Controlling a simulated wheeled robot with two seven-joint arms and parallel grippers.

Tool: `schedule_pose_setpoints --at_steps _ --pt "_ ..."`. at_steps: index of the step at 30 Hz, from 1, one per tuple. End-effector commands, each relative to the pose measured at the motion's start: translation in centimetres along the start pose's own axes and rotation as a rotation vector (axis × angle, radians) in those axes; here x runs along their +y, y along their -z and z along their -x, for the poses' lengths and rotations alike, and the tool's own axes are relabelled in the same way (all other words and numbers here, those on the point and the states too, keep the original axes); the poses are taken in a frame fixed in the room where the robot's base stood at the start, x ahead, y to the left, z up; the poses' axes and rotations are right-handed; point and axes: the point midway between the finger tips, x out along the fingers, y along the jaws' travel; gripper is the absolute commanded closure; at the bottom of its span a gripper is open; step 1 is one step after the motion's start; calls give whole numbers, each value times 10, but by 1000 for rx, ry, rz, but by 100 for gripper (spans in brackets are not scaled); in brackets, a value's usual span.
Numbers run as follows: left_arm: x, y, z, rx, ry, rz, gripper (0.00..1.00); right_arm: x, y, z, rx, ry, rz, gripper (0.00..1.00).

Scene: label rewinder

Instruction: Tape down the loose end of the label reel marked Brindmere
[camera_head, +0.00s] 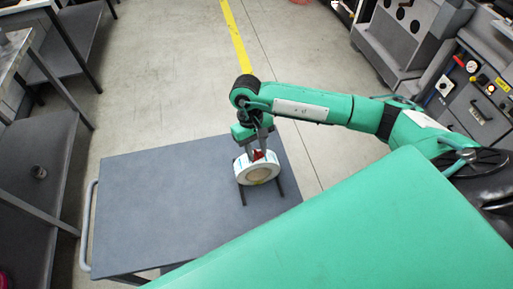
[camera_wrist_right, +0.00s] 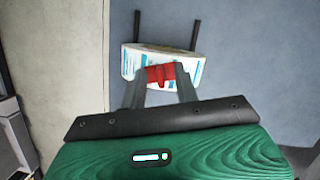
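A white label reel (camera_head: 258,174) with blue-green print and a tan core stands on edge on the grey cart top, across two dark bars. The print is too small to read, so I cannot confirm the name Brindmere, and I cannot make out its loose end. My right gripper (camera_head: 258,151) points down at the reel's upper rim. A small red piece (camera_wrist_right: 160,74) sits between its fingertips, against the printed rim of the reel (camera_wrist_right: 133,62); the fingers appear to close on it. My left gripper is not in view.
The grey cart top (camera_head: 160,205) is bare to the left of the reel, with a rail handle (camera_head: 87,225) at its left end. Dark shelving (camera_head: 45,180) stands at the left. Grey machines with knobs (camera_head: 475,95) stand at the back right. A yellow line (camera_head: 235,35) crosses the floor.

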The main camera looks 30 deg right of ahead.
Motion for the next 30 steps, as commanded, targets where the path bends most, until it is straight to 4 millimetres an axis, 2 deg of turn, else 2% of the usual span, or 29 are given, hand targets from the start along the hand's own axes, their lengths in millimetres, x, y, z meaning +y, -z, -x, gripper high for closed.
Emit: schedule_pose_setpoints --at_steps 5,8,11,24,30 --pt "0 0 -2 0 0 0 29 0 1 3 3 1 0 69" --pt "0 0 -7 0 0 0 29 0 2 12 5 1 0 69" --pt "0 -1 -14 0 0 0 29 0 2 26 7 0 1 69" --pt "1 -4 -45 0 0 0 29 0 2 112 5 0 1 69" --pt "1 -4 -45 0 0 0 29 0 1 131 2 -1 1 69"
